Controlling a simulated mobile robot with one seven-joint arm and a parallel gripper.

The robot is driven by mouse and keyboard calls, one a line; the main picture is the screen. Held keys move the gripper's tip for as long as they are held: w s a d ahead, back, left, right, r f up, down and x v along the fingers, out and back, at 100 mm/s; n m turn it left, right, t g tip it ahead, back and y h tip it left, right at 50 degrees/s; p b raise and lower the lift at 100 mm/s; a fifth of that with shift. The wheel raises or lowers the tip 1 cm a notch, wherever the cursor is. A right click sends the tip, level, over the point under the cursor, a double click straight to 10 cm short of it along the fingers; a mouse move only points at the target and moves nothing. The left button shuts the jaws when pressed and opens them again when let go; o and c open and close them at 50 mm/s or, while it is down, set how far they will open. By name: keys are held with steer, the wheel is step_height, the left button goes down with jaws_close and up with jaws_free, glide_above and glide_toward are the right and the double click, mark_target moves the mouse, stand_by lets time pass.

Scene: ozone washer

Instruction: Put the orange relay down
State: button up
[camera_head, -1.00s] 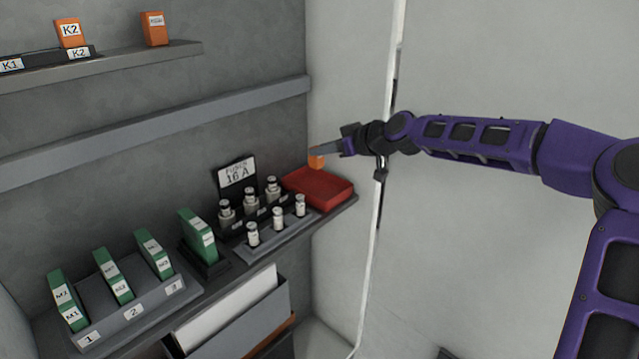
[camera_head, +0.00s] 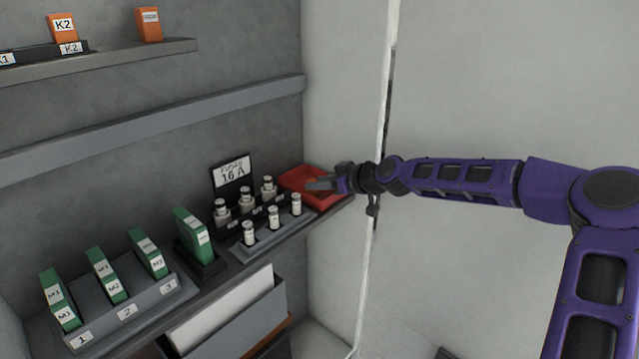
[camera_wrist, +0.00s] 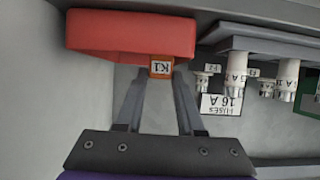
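The orange relay (camera_wrist: 161,67), labelled K1, is between my fingertips in the wrist view. It overlaps the edge of the red tray (camera_wrist: 130,35). My gripper (camera_head: 316,184) is over the red tray (camera_head: 296,180) at the right end of the lower shelf. In the wrist view my gripper (camera_wrist: 161,74) looks shut on the relay. In the head view the fingers mostly hide the relay. I cannot tell whether its underside touches the tray.
Fuses (camera_head: 272,215) stand in holders just left of the tray, by a "16 A" sign (camera_head: 231,171). Green modules (camera_head: 192,236) stand farther left. Orange relays K2 (camera_head: 62,28) and another (camera_head: 149,24) are on the upper shelf. A cabinet wall (camera_head: 345,80) is at right.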

steer(key=o, duration=0.4)
steer(key=shift+c, duration=0.2)
steer(key=p+v, duration=0.1)
steer(key=v, duration=1.1)
